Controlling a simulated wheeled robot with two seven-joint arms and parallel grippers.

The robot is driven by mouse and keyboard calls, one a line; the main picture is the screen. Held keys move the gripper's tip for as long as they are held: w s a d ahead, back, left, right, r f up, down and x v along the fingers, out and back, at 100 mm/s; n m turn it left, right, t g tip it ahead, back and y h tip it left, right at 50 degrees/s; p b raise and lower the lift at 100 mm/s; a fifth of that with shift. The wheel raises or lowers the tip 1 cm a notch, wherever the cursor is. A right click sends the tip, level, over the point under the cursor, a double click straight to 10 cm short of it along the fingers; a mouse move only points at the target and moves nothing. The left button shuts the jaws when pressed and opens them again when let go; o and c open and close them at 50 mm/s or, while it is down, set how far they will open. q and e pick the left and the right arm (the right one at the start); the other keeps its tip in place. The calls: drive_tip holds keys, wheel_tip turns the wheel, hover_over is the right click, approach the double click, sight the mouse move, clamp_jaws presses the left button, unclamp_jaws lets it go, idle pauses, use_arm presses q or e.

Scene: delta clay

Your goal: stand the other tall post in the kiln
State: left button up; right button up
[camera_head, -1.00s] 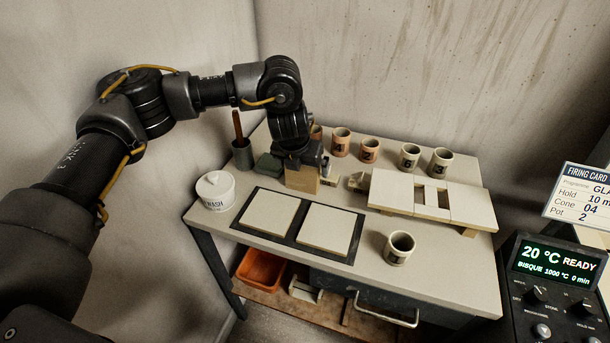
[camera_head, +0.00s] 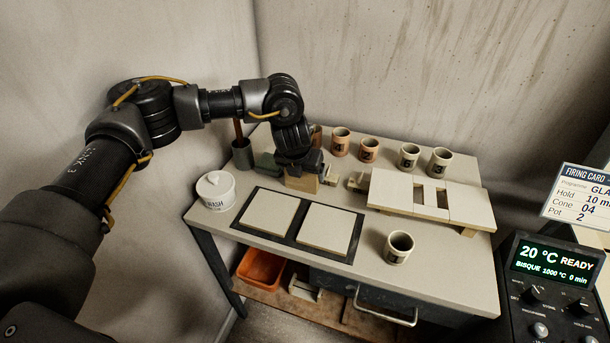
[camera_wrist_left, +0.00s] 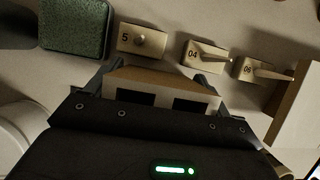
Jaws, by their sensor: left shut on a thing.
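My left gripper (camera_head: 303,164) points down at the back left of the table. It is shut on a tan block (camera_head: 301,184), which shows just below the jaws. In the left wrist view the gripper (camera_wrist_left: 155,84) has the block's brown top and pale side (camera_wrist_left: 165,90) between its fingers. I cannot tell whether this block is a tall post or something that holds posts; its lower part is hidden. The kiln's inside is not in view; a control panel (camera_head: 555,265) reading 20 °C READY is at the right. My right gripper is not in view.
Close by are a green sponge-like block (camera_wrist_left: 75,28), small numbered cone pieces (camera_wrist_left: 205,54) and a white tub (camera_head: 215,190). Pale shelf slabs (camera_head: 395,190) lie to the right, several cups (camera_head: 409,155) behind, one cup (camera_head: 398,247) in front. Two square tiles (camera_head: 330,228) lie on a dark mat.

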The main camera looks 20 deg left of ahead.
use_arm(q)
wheel_tip(320, 180, up, 28)
idle(0.5)
drive_tip(key=s+d+f+m+g, duration=0.4)
drive_tip(key=s+f+m, duration=0.7)
drive_tip(key=m, duration=0.6)
drive_tip(key=s+d+f+m+g, duration=0.5)
drive_tip(key=s+f+m, duration=0.7)
drive_tip(key=m, duration=0.6)
drive_tip(key=shift+s+d+f, duration=0.15)
drive_tip(key=shift+s+f, duration=0.15)
drive_tip(key=shift+s, duration=0.1)
